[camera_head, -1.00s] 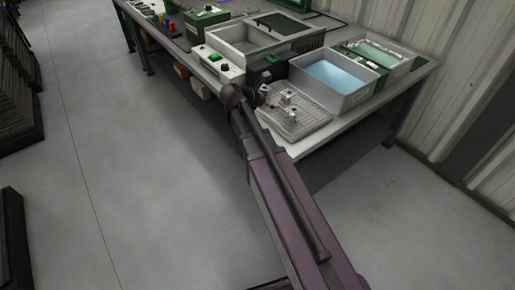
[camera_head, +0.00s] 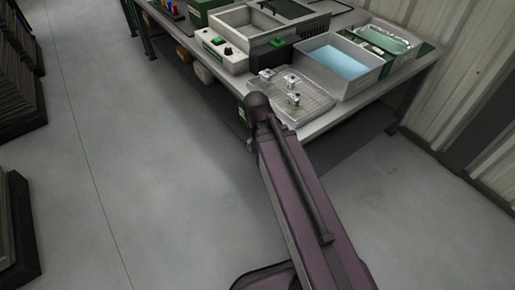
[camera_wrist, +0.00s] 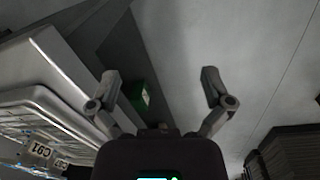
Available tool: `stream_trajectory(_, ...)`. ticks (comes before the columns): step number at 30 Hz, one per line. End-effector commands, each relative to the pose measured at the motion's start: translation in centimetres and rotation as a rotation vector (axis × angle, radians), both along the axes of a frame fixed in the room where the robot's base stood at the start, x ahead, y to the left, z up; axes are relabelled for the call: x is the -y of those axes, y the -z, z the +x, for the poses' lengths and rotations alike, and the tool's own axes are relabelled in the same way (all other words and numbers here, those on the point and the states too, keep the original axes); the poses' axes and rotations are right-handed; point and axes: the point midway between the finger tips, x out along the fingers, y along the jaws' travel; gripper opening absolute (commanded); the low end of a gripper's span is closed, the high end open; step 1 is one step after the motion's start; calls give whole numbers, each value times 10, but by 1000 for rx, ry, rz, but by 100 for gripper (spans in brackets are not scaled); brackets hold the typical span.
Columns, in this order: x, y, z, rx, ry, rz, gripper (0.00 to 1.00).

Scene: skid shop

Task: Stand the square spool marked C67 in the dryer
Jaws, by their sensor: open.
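Three small pale spools with dark tops stand on a wire rack (camera_head: 322,98) at the bench's front corner: a left spool (camera_head: 266,74), a middle spool (camera_head: 291,80) and a front spool (camera_head: 294,98). In the wrist view, a tag at lower left seems to read C91 (camera_wrist: 40,150); a second tag (camera_wrist: 61,164) beside it is too small to read surely. I cannot pick out C67. My gripper (camera_wrist: 160,88) is open and empty, over bare floor beside the rack. I cannot tell which unit is the dryer.
The floor (camera_head: 150,180) left of the bench is clear.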

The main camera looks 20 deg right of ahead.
Motion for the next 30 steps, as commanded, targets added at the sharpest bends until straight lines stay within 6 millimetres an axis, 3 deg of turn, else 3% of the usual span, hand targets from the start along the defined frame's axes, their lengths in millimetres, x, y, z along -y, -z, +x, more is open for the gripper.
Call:
stream_trajectory(5, -13, 1, -14, -12, 116, 77, 100)
stream_trajectory(14, -15, 1, -15, -15, 137, 90, 100)
stream_trajectory(19, -15, 1, -15, -15, 136, 89, 57)
stream_trajectory(30, -15, 1, -15, -14, 135, 88, 57)
